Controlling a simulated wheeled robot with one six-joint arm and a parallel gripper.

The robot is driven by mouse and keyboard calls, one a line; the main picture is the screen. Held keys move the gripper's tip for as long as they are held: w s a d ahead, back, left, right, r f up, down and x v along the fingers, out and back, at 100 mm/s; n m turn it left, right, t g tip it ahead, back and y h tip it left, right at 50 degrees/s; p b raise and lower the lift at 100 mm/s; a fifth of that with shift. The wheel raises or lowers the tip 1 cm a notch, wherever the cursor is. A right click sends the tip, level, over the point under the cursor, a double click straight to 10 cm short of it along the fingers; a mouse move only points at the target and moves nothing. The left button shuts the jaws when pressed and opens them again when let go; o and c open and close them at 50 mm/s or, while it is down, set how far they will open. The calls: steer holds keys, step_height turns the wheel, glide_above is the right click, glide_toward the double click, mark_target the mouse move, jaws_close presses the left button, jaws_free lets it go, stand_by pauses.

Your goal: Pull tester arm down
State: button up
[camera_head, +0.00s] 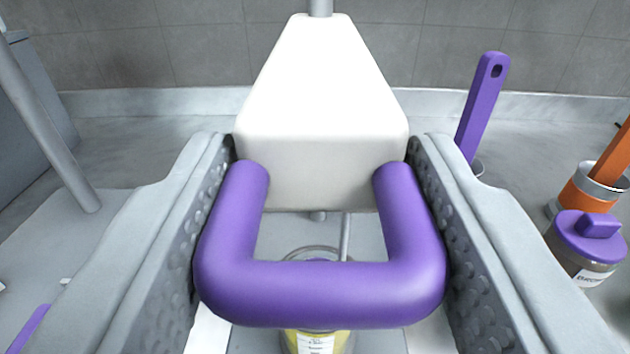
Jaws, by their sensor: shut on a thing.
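The tester arm is a white tapered block (321,85) on a grey vertical post, with a purple U-shaped handle (320,292) at its front. My gripper (322,240) is shut on the purple handle, one dimpled finger against each outer side. A jar with a yellow label (318,342) stands below, seen through and under the handle. The handle and block hide most of the jar and the tester's base.
On the right are a purple-handled tool (482,105), a container with an orange handle (590,185) and a purple-lidded jar (588,245). A grey post (50,135) rises on the left. A tiled wall (200,55) is behind.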

steer(key=shift+d+f, duration=0.1)
steer(key=shift+f, duration=1.75)
steer(key=o, duration=1.1)
steer(key=shift+o, duration=0.2)
steer(key=shift+d, duration=0.15)
steer(key=shift+s+r, duration=0.1)
steer(key=shift+s, duration=0.25)
steer(key=s, duration=1.6)
steer(key=shift+s, duration=0.35)
